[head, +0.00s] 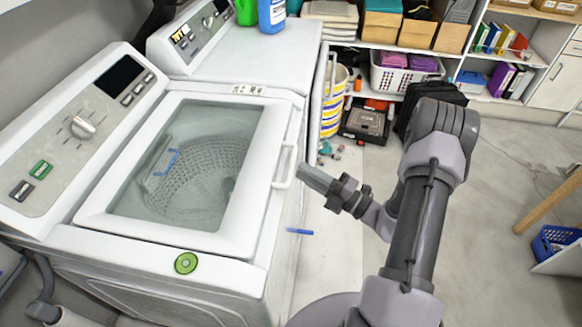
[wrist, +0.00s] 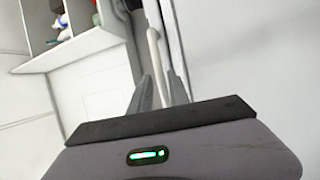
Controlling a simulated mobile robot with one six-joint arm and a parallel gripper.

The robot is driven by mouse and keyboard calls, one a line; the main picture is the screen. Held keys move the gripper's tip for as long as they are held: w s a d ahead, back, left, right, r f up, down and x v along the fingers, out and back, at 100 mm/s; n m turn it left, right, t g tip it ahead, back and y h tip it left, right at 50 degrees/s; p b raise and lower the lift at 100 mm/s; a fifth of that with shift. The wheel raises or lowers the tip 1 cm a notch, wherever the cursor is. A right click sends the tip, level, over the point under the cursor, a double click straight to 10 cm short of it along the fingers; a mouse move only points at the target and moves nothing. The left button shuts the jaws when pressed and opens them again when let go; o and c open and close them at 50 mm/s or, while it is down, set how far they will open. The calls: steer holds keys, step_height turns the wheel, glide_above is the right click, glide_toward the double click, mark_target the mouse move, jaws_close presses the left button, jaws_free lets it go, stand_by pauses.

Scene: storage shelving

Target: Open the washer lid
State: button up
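The washer (head: 250,262) is a white top-loader at the left in the head view. Its lid (head: 240,225) has a white frame around a clear window and lies down over the drum, shut. A white loop handle (head: 285,166) sticks out from the lid's right edge. My gripper (head: 308,174) is just right of this handle, pointing at it. In the wrist view my gripper (wrist: 162,88) has its two fingers apart. A thin white bar, seemingly the handle (wrist: 154,50), shows beyond and between the fingertips. Whether it touches a finger cannot be told.
A second white machine (head: 265,60) stands behind the washer, with green and blue bottles on top. Shelves (head: 385,45) with boxes and baskets line the back. A black case (head: 430,97) stands on the floor behind my arm. The floor at right is mostly open.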

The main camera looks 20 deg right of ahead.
mark_target(292, 163)
steer(key=x, duration=0.5)
steer(key=shift+b, duration=0.35)
jaws_close()
stand_by(1.0)
